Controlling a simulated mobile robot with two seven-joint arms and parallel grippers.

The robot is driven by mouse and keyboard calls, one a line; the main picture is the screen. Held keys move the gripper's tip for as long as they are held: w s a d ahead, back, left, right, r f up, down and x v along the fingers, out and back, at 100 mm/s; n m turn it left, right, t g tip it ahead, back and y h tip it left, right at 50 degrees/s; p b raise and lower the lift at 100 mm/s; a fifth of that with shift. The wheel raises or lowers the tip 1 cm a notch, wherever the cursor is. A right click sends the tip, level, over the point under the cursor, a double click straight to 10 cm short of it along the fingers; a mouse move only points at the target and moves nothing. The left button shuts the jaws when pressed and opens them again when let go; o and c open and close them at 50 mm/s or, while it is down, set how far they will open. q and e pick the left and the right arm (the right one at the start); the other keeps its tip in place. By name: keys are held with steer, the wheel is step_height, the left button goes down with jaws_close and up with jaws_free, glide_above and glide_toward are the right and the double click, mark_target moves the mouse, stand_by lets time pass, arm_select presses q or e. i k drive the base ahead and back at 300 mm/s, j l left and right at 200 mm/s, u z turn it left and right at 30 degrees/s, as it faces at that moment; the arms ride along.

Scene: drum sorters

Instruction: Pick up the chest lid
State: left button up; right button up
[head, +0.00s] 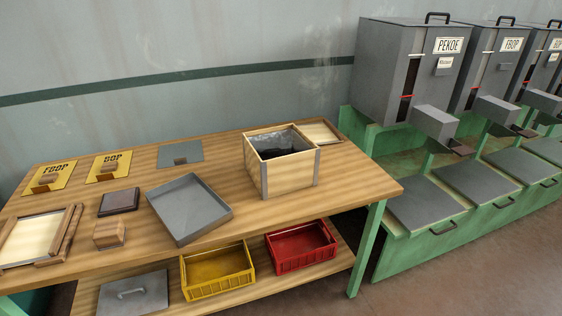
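An open wooden chest (289,177) with grey metal edges and a dark inside stands at the right part of the table. A flat pale panel with a darker border (322,132) lies behind and to the right of it, partly hidden by the chest; it looks like the chest lid. Another pale panel (37,239) lies in a brown wooden frame at the table's left end; I cannot tell if it is a lid. A grey plate with a handle (130,296) lies on the lower shelf. Neither of my grippers shows in the head view.
The wooden table (262,224) holds a grey tray (190,207), a dark block (119,201), a wooden block (109,235) and yellow label plates (109,168). Yellow (217,271) and red (301,245) crates sit below. Grey bins (411,70) on green stands fill the right.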

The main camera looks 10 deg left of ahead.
mark_target(321, 133)
steer(key=i+l+u, duration=0.1)
steer(key=i+l, duration=0.4)
steer(key=l, duration=0.25)
steer(key=i+l+u, duration=0.15)
steer(key=i+l, duration=0.15)
steer(key=i+l+u, duration=0.1)
steer(key=l, duration=0.35)
steer(key=i+l+u, duration=0.1)
steer(key=i+l, duration=0.25)
steer(key=l, duration=0.1)
